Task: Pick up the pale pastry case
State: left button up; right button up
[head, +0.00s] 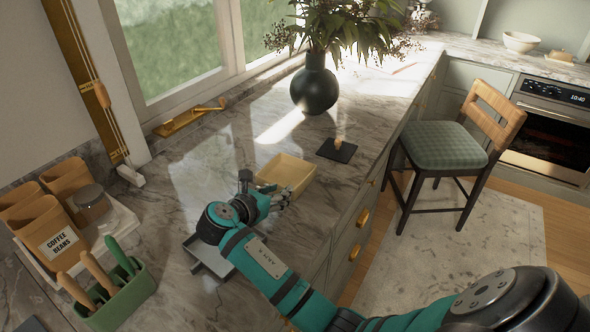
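A shallow, square, pale yellow open case (287,172) sits on the marble counter; it is the thing here that best fits the pale pastry case. My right gripper (266,188) is at its near left corner, with its fingers apart, one at the left and one along the near side. I cannot tell whether the fingers touch the case. My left gripper is not in view.
A grey tray (212,262) lies partly under my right wrist. Canisters (52,232) and a green utensil caddy (122,302) stand left.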

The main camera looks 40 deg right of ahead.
jog(key=p, duration=0.1)
send_near(306, 178)
jog(key=shift+w+d+r, duration=0.15)
jog(key=shift+w+r, duration=0.05)
jog(key=shift+w, duration=0.15)
jog(key=x, duration=0.4)
jog(key=shift+w+d+f+p, duration=0.1)
jog(key=shift+d+f+p, duration=0.15)
jog(key=shift+p, duration=0.15)
jog(key=shift+w+d+f, duration=0.15)
jog(key=shift+d, duration=0.15)
jog(key=shift+d+f, duration=0.1)
jog(key=shift+d, duration=0.2)
jog(key=x, duration=0.2)
jog(key=p+x, duration=0.1)
jog(key=x, duration=0.1)
jog(key=shift+d+f, duration=0.15)
jog(key=shift+f, duration=0.15)
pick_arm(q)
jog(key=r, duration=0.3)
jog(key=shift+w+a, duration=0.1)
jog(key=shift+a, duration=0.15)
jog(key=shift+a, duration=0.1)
pick_arm(e)
jog(key=shift+c, duration=0.3)
